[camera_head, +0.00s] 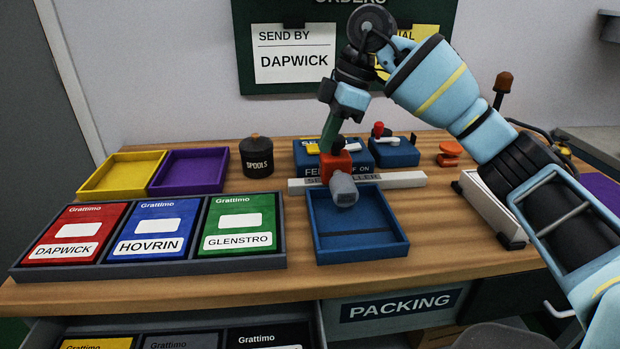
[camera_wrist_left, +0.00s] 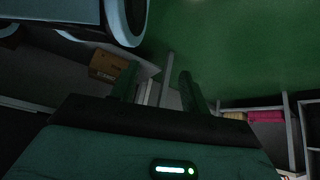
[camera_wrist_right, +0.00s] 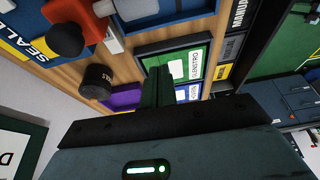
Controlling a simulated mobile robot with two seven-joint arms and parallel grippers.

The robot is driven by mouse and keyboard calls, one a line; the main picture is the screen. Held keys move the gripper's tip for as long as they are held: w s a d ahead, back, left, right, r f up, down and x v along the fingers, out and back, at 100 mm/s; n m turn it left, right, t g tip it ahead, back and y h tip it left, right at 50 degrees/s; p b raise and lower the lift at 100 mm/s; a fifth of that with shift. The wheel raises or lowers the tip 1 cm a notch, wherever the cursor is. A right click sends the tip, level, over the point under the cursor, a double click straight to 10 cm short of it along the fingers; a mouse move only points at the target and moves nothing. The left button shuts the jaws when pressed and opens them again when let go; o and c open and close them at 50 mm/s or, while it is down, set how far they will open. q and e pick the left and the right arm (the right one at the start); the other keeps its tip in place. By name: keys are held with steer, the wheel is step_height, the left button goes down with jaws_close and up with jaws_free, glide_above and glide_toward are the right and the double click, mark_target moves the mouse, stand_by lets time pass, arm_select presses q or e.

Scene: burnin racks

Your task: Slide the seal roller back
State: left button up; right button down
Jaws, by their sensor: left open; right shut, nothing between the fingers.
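The seal roller is a red block (camera_head: 336,165) with a grey cylinder at its front and a black knob on top. It sits at a pale lettered rail (camera_head: 405,180), and the cylinder hangs over the back of a blue tray (camera_head: 319,256). In the right wrist view the red block (camera_wrist_right: 75,12) and black knob (camera_wrist_right: 66,39) are at the upper left. My right gripper (camera_head: 328,146) points down beside the knob, shut and empty; contact is unclear. Its fingers show in its wrist view (camera_wrist_right: 160,74). My left gripper (camera_wrist_left: 158,78) is open and empty, outside the head view.
Behind the rail stand a blue sealer box (camera_head: 310,158) and a blue unit with a red knob (camera_head: 396,153). A black spools pot (camera_head: 257,157) is to the left. A rack of labelled packs (camera_head: 130,269) fills the front left. Bare wood lies right of the blue tray.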

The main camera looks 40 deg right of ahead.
steer(key=x, duration=0.3)
steer(key=b+x, duration=0.1)
steer(key=x, duration=0.2)
steer(key=b+x, duration=0.1)
steer(key=x, duration=0.3)
steer(key=shift+s+f, duration=0.15)
steer(key=shift+s, duration=0.1)
steer(key=d, duration=0.1)
steer(key=s+d, duration=0.1)
steer(key=shift+s+d+f, duration=0.1)
steer(key=shift+s+d, duration=0.2)
steer(key=shift+d, duration=0.1)
steer(key=shift+s+d+b, duration=0.2)
steer(key=shift+d+b, duration=0.1)
arm_select(q)
steer(key=f, duration=0.1)
steer(key=s+f, duration=0.1)
steer(key=shift+s+f, duration=0.2)
steer(key=shift+f, duration=0.15)
steer(key=shift+s+g, duration=0.3)
arm_select(e)
steer(key=shift+d, duration=0.1)
